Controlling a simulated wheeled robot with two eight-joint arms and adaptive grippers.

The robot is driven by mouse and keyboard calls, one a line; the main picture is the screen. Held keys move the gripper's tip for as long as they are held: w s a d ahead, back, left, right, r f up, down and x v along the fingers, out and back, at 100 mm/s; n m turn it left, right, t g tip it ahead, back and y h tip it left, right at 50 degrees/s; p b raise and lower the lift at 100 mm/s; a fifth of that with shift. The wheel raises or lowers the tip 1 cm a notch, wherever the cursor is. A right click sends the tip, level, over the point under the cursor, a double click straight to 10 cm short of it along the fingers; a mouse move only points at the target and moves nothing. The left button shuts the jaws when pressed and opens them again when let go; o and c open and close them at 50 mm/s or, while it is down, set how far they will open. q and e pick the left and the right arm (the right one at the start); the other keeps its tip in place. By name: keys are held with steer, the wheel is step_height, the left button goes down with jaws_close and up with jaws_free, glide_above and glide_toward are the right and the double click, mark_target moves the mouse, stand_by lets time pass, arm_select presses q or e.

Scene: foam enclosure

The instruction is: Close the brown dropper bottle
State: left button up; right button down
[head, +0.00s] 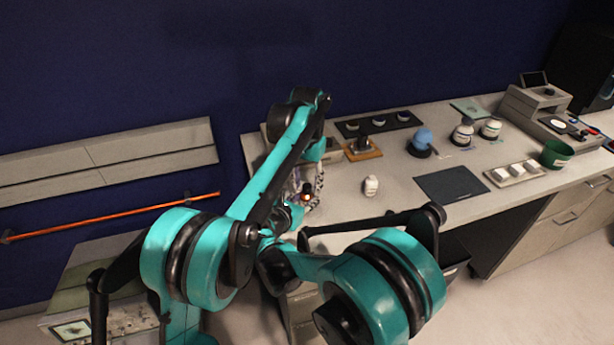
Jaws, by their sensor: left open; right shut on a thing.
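A small dark thing with an orange-brown glint (306,189) shows between the gripper parts near the counter's left front edge. It looks like the brown dropper bottle, but its cap cannot be made out. My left arm reaches over from the left and bends down here; its gripper (308,180) is open close to this thing. My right arm folds in from the right, and its gripper (289,214) is mostly hidden among the arm links, low beside the same spot. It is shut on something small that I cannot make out. Contact between the grippers and the bottle is unclear.
A small white bottle (371,187) stands just right of the grippers. Behind are an orange-brown stand (363,150) and a blue round-topped item (421,139). A dark mat (451,184), a white block tray (514,173) and a green bowl (556,153) lie to the right.

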arm_select(q)
step_height(320, 180, up, 12)
stand_by(0.4)
steer(key=shift+f, duration=0.1)
arm_select(e)
steer(key=c, duration=1)
jaws_free()
steer(key=v, duration=1.2)
